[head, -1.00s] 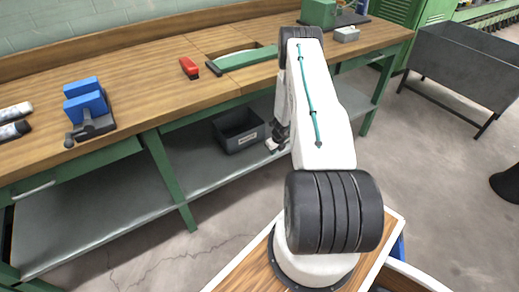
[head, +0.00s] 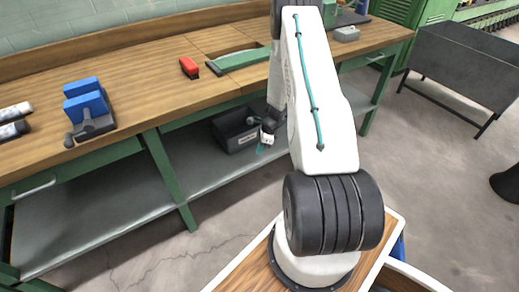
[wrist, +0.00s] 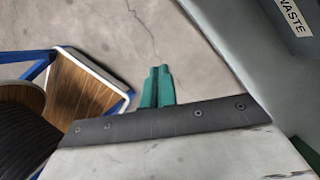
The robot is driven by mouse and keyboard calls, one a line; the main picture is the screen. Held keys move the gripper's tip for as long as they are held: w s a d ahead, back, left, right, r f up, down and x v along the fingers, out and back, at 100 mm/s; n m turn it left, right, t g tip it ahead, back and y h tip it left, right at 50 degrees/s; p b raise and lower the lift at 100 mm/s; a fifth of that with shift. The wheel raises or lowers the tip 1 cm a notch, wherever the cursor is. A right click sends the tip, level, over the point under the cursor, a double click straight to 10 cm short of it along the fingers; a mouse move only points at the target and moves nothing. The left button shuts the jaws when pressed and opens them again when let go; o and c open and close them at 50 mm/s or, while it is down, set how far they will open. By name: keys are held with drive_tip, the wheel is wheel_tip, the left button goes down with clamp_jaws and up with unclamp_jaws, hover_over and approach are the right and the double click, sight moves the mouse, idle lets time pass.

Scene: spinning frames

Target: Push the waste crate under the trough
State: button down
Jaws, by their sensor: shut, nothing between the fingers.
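The dark grey waste crate (head: 238,132) stands on the lower shelf under the workbench, with a pale label on its front. In the wrist view its label, reading WASTE (wrist: 293,17), shows at the top right corner. My gripper (head: 261,149) is in front of the crate's right part in the head view; I cannot tell whether it touches. In the wrist view its teal fingers (wrist: 157,86) are together and empty, seen against the floor. A dark grey metal trough (head: 468,70) stands on legs at the right of the head view.
The green-framed workbench has a grey lower shelf (head: 95,215) and a front leg (head: 168,180) left of the crate. A red tool (head: 189,67) and a blue clamp (head: 88,105) lie on top. Bare concrete floor (head: 420,170) lies between bench and trough.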

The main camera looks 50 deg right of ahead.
drive_tip(key=c, duration=1.7)
unclamp_jaws()
drive_tip(key=shift+o, duration=0.8)
drive_tip(key=shift+s+a+n, duration=0.2)
drive_tip(key=shift+a+n, duration=0.1)
drive_tip(key=shift+n, duration=0.1)
drive_tip(key=s+a+r+n+g, duration=0.25)
drive_tip(key=a+r+n, duration=0.35)
drive_tip(key=r, duration=0.5)
drive_tip(key=s+a+r+n+g, duration=0.1)
drive_tip(key=s+a+r+n, duration=0.5)
drive_tip(key=r, duration=0.5)
drive_tip(key=s+a+r+n+g, duration=0.1)
drive_tip(key=a+r+n, duration=0.5)
drive_tip(key=r, duration=0.5)
drive_tip(key=s+a+r+n+t+h, duration=0.3)
drive_tip(key=s+a+r+n, duration=0.5)
drive_tip(key=s+a+r, duration=0.5)
drive_tip(key=s+r+t, duration=0.1)
drive_tip(key=s+r, duration=0.2)
drive_tip(key=r, duration=0.1)
drive_tip(key=shift+s+h, duration=0.25)
drive_tip(key=shift+h, duration=0.15)
